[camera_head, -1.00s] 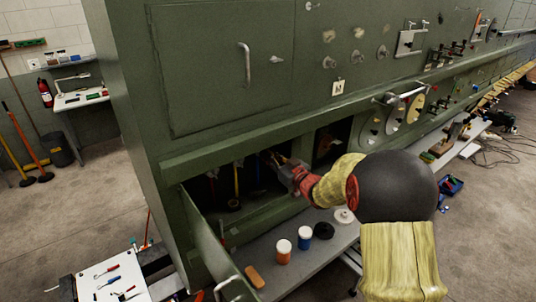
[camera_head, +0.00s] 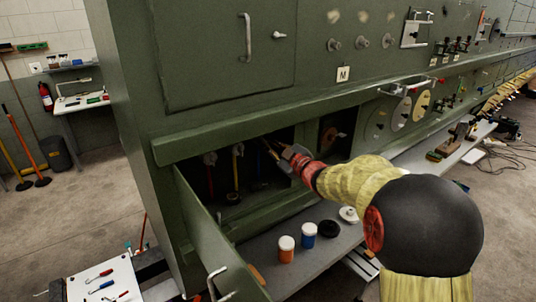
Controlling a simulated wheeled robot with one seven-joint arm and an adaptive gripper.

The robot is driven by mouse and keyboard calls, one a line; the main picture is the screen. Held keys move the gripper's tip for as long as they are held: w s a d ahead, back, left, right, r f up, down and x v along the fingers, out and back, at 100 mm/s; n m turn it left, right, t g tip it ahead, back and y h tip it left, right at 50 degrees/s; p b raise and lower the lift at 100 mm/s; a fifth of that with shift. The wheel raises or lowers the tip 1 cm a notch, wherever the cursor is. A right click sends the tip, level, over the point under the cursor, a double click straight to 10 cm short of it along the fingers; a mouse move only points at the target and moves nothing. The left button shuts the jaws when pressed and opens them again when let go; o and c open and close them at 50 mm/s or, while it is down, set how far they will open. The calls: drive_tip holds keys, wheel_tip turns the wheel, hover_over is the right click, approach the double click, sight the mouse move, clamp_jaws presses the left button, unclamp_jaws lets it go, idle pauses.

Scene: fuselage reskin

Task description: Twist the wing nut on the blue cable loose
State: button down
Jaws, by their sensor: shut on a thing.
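The open bay (camera_head: 222,214) in the green fuselage side holds a red cable (camera_head: 210,182), a yellow cable (camera_head: 236,176) and a blue cable (camera_head: 259,167), left to right, all hanging upright. Pale wing-nut fittings show on top of the red and yellow cables. My gripper (camera_head: 268,150) reaches into the bay from the right, with its fingertips at the top of the blue cable. It is shut on the wing nut there, which the fingers and shadow mostly hide. How far the nut has turned cannot be seen.
A hinged door (camera_head: 215,240) hangs open at the bay's left. Below, a grey shelf (camera_head: 322,262) carries an orange jar (camera_head: 286,249), a blue jar (camera_head: 308,236), a black disc (camera_head: 329,229) and a white disc (camera_head: 348,214). The bay's upper edge lies close above my gripper.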

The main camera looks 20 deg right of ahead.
drive_tip(key=shift+a+f+n+b, duration=0.1)
drive_tip(key=shift+f+n+b, duration=0.05)
drive_tip(key=shift+n+b, duration=1.65)
drive_tip(key=shift+f+n+b, duration=0.15)
drive_tip(key=shift+n+b, duration=1.4)
drive_tip(key=shift+b, duration=0.45)
drive_tip(key=shift+a+f+n+b, duration=0.1)
drive_tip(key=shift+f+n+b, duration=0.05)
drive_tip(key=shift+n+b, duration=1.65)
drive_tip(key=c, duration=2.1)
unclamp_jaws()
drive_tip(key=shift+s, duration=0.1)
drive_tip(key=shift+o, duration=0.6)
drive_tip(key=shift+s, duration=0.1)
drive_tip(key=v, duration=1.1)
drive_tip(key=shift+s+d, duration=0.2)
drive_tip(key=shift+s, duration=0.15)
